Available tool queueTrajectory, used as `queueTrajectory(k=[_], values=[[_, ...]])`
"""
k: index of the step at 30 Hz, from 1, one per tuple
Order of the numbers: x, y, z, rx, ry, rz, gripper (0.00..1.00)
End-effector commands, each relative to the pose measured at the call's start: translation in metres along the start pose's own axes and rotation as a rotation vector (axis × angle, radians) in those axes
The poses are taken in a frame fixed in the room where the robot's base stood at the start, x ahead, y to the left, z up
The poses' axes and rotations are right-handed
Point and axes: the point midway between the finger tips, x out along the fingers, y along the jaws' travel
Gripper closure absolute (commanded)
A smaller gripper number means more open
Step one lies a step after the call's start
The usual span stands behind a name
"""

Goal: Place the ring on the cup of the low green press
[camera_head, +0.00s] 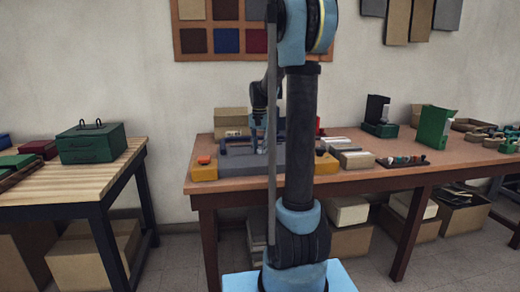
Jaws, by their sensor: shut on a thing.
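My gripper (259,134) points down over the left part of the long brown table, just above a grey block or tray (238,160). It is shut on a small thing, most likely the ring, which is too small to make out. Of the green things on the table, one has a low green base with a dark upright plate (376,108), and one is a taller green upright (435,127). I cannot tell which is the low green press, and no cup shows clearly.
My arm hides part of the brown table (360,182). Boxes (353,159) and a dark tray of small parts (403,161) lie right of my arm. A yellow block (205,170) is at the left end. A green toolbox (91,143) stands on the separate left bench.

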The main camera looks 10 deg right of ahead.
Motion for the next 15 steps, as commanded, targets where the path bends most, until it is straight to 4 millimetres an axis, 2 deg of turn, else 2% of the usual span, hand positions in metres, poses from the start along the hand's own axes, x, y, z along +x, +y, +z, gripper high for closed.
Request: queueTrajectory(k=[5, 6, 8, 15], values=[[0.0010, -0.0001, 0.0000, 0.000, 0.000, 0.000, 0.86], [0.0013, 0.0000, 0.0001, 0.000, 0.000, 0.000, 0.69], [0.0011, 0.0000, 0.0001, 0.000, 0.000, 0.000, 0.56], [0.0010, 0.0000, 0.0000, 0.000, 0.000, 0.000, 0.54]])
